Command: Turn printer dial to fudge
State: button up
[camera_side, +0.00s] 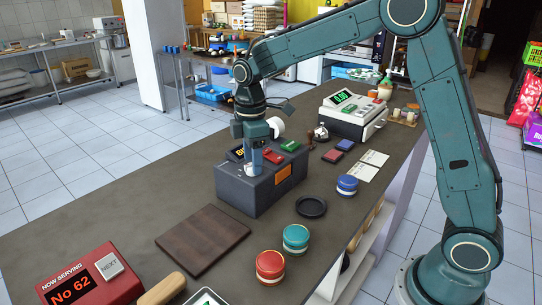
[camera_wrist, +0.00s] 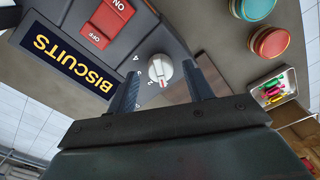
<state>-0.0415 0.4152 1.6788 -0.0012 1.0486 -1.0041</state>
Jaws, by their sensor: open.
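The printer (camera_side: 262,184) is a dark grey box on the counter, with an orange label on its front. The printer's display (camera_wrist: 62,57) reads BISCUITS, upside down in that view. My gripper (camera_wrist: 168,84) is open, its two fingers on either side of the dial; I cannot tell whether they touch it.
A red ON/OFF switch (camera_wrist: 106,22) sits beside the dial. A brown board (camera_side: 203,239), red tin (camera_side: 270,267), teal tin (camera_side: 296,238) and black dish (camera_side: 311,207) lie nearby.

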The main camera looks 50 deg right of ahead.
jog(key=shift+f, duration=0.4)
jog(key=c, duration=1)
jog(key=shift+o, duration=0.2)
jog(key=shift+m, duration=0.3)
jog(key=m, duration=0.3)
jog(key=shift+m, duration=2.2)
